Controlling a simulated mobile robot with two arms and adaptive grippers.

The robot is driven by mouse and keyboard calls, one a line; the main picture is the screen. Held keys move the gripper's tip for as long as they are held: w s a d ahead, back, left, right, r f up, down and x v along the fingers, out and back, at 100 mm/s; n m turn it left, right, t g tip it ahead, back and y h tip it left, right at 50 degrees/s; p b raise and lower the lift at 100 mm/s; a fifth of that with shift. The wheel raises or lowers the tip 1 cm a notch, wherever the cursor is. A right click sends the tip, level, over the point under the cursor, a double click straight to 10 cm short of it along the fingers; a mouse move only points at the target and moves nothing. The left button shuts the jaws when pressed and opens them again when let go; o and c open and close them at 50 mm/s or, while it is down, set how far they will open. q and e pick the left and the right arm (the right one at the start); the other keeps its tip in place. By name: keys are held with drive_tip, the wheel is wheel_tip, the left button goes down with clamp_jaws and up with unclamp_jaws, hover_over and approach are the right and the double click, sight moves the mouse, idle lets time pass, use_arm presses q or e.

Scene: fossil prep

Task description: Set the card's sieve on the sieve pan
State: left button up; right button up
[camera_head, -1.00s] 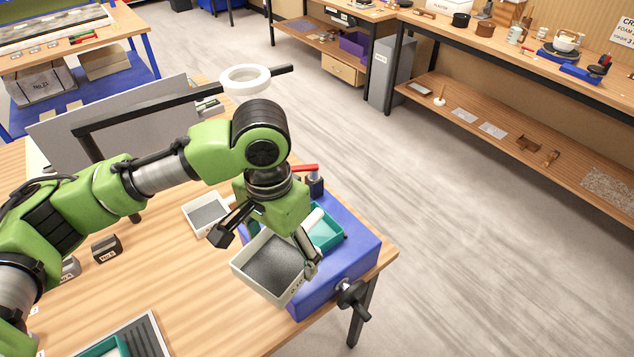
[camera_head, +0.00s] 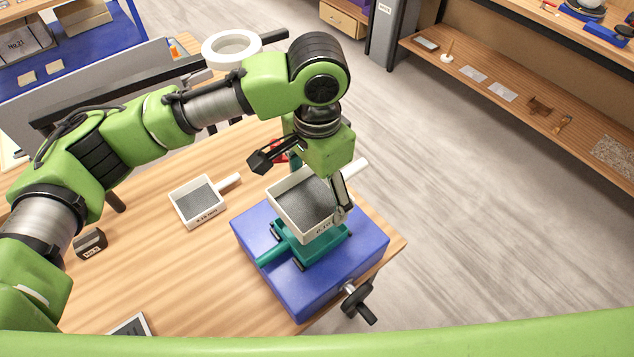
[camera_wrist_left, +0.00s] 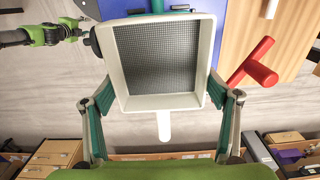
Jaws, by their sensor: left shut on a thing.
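My left gripper (camera_head: 305,182) is shut on a white square sieve (camera_head: 282,208) with grey mesh and a white handle. The sieve is tilted in the head view, and its front label is only partly readable. It is over the teal sieve pan (camera_head: 318,250), which sits on a blue base (camera_head: 262,268). I cannot tell whether sieve and pan touch. In the left wrist view, the sieve (camera_wrist_left: 124,88) lies between the teal-lined fingers (camera_wrist_left: 165,118). Part of my right arm shows at that view's upper left; its gripper's state is unclear.
A second white sieve (camera_head: 180,212) with a handle lies on the wooden table (camera_head: 170,270), left of the base. A small dark labelled block (camera_head: 90,243) stands farther left. A black crank (camera_head: 357,302) sticks out at the base's front right. A red handle (camera_wrist_left: 252,63) is beside the held sieve.

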sight(317, 198)
use_arm(q)
drive_tip(key=shift+r+p, duration=0.15)
drive_tip(key=shift+p, duration=0.3)
drive_tip(key=shift+w+f, duration=0.15)
drive_tip(key=shift+f, duration=0.2)
wheel_tip(317, 198, down, 4)
drive_tip(key=shift+w+r+b, duration=0.1)
drive_tip(key=shift+r+b, duration=0.1)
drive_tip(key=shift+b, duration=0.4)
drive_tip(key=shift+f, duration=1)
use_arm(e)
drive_tip(key=shift+s+d+f, duration=0.2)
drive_tip(key=shift+d+f, duration=0.2)
drive_tip(key=shift+d, duration=0.1)
drive_tip(key=shift+w+a, duration=0.1)
drive_tip(key=shift+w, duration=0.05)
